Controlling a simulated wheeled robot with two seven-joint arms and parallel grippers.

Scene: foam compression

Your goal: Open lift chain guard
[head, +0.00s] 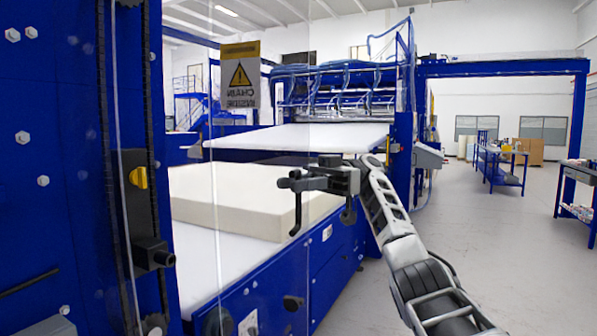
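The lift chain guard is a clear panel (205,190) at the left, beside the blue machine column. Its edges show as thin vertical lines, and its far extent is hard to make out. A yellow-and-white warning sign (240,76) with mirrored lettering is on it. A dark vertical chain (105,130) runs along the column. A yellow knob (138,178) sits on a black plate, and a black block (152,253) juts out below it. My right gripper (322,222) is open and empty, right of the panel and in front of the foam. My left gripper is not in view.
A cream foam block (240,205) lies on the white bed of the blue machine, below a raised white plate (300,136). Blue workbenches (500,168) stand at the right. The grey floor (500,260) at the right is clear.

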